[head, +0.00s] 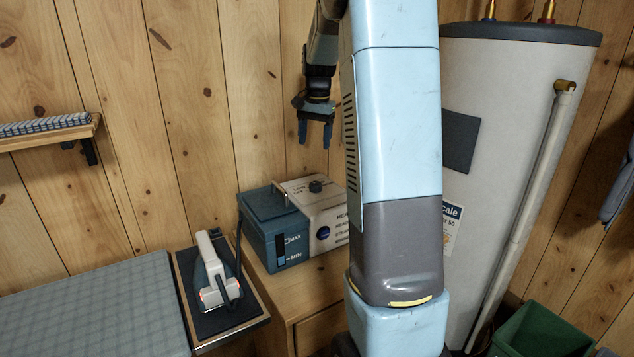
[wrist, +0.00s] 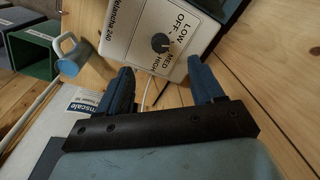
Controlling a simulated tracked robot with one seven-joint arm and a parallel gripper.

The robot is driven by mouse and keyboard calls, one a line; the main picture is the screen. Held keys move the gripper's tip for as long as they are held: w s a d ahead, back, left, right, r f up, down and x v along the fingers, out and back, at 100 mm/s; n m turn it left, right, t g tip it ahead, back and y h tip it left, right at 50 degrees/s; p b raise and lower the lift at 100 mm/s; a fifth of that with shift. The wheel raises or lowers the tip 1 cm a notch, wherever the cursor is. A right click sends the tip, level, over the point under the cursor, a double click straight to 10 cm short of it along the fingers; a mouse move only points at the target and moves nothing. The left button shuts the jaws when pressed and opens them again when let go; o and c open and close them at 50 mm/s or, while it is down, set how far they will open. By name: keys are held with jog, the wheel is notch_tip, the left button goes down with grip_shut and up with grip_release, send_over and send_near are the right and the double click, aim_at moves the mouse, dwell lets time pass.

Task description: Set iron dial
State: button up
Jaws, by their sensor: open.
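The iron's base unit (head: 330,217), a white and blue-grey box, stands on a wooden cabinet in the head view. Its black round dial (head: 315,186) is on the white top. In the wrist view the dial (wrist: 160,42) shows clearly, ringed by the words OFF, LOW, MED and HIGH; its exact pointer setting is too small to read surely. My gripper (head: 315,138) is open and empty, pointing down above the dial and apart from it. In the wrist view its two blue fingers (wrist: 160,80) are spread, with the dial beyond the gap between them.
The iron (head: 213,275) rests on a dark pad left of the unit, beside an ironing board (head: 90,315). A blue-grey tank (head: 265,205) adjoins the white part. A large boiler (head: 500,130) and green bin (head: 540,335) stand right. A shelf (head: 45,138) is left.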

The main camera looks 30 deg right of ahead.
aim_at(315, 184)
jog(key=shift+m, duration=0.3)
jog(key=f, duration=0.5)
jog(key=w+d+f, duration=0.1)
jog(key=f, duration=0.4)
jog(key=w+f, duration=0.1)
jog(key=f, duration=0.4)
jog(key=shift+d+f, duration=0.2)
jog(key=shift+w, duration=0.1)
jog(key=c, duration=1)
jog(key=shift+d, duration=0.15)
jog(key=shift+c, duration=0.3)
